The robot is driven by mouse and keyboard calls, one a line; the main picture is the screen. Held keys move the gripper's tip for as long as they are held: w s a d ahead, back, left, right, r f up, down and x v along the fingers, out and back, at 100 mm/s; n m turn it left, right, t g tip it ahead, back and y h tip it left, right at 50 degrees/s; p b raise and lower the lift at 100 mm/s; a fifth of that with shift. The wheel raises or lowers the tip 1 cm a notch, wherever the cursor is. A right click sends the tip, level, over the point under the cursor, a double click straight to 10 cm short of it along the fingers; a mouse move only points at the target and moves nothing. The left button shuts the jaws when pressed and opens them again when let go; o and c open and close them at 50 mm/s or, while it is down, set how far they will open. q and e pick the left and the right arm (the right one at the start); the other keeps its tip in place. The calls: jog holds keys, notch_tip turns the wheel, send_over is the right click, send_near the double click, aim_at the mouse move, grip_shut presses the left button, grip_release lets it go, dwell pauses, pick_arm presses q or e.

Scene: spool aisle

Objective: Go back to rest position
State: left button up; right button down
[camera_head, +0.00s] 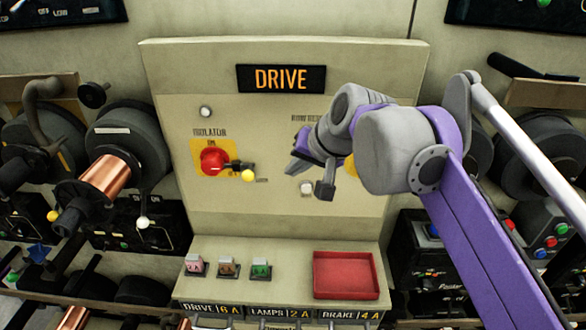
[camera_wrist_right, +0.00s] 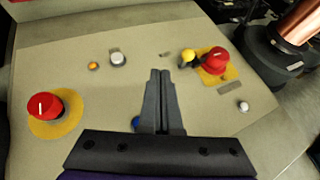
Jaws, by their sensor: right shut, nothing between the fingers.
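My right gripper (camera_head: 312,178) is in front of the DRIVE panel (camera_head: 240,120), right of its middle, with the purple arm coming in from the right. In the right wrist view its fingers (camera_wrist_right: 160,75) are together with nothing between them, seemingly clear of the panel's controls. My left gripper is not in view.
The panel has a red isolator knob (camera_head: 213,161), a yellow-tipped lever (camera_head: 247,175) and a white button (camera_head: 306,187). Another red knob (camera_wrist_right: 43,106) shows in the wrist view. Below are small blocks (camera_head: 228,267) and a red tray (camera_head: 346,290). Spools (camera_head: 125,150) flank the panel.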

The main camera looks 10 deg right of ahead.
jog(key=s+d+f+n+h, duration=0.1)
jog(key=s+f, duration=0.6)
jog(key=f, duration=0.3)
jog(key=s+d+f+n+g+h, duration=0.1)
jog(key=s+d+f, duration=0.1)
jog(key=s+f, duration=0.4)
jog(key=s+d+f+n+h, duration=0.1)
jog(key=s+f, duration=0.6)
jog(key=f, duration=0.7)
jog(key=shift+s+d+n+g, duration=0.35)
jog(key=shift+d+n, duration=0.15)
jog(key=shift+d, duration=0.15)
